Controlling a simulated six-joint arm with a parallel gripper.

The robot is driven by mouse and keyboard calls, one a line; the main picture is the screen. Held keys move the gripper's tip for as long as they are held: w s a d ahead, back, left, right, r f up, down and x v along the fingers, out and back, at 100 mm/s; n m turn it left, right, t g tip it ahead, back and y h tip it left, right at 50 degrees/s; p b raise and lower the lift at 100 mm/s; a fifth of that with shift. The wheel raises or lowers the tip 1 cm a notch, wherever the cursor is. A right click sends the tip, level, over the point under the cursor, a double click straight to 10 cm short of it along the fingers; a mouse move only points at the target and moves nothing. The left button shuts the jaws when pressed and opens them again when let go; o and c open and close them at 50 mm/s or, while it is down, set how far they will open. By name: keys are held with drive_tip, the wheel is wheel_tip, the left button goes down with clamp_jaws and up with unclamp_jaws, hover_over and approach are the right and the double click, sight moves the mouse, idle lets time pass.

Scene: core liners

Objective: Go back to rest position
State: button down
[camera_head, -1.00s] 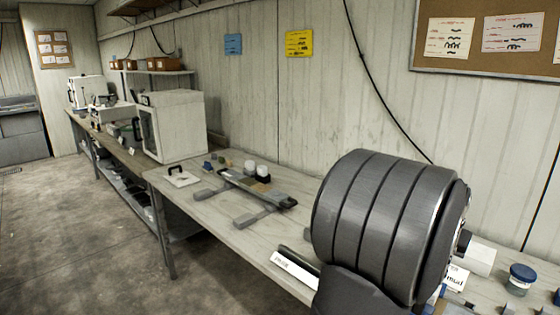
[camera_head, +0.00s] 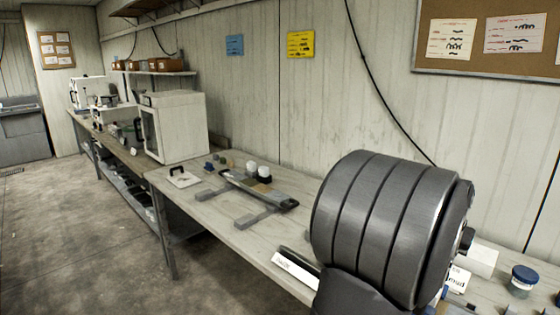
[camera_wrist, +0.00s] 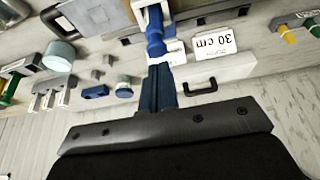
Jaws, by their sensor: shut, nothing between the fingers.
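My gripper (camera_wrist: 157,68) shows in the wrist view as narrow blue fingers reaching up from a wide dark plate. The fingers are shut together with nothing between them. A blue piece lies in line beyond the fingers; I cannot tell whether it is part of them or a thing on the bench. In the head view a large dark ribbed part of my arm fills the right foreground, and the gripper itself is hidden there.
The workbench (camera_head: 218,213) carries a grey stand (camera_head: 258,190), a white cabinet (camera_head: 176,126) and a blue-lidded jar (camera_head: 522,280). Floor at left is clear.

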drive_tip(key=shift+f, duration=0.25)
wheel_tip(320, 180, up, 9)
drive_tip(key=c, duration=2.2)
unclamp_jaws()
drive_tip(key=shift+f, duration=0.1)
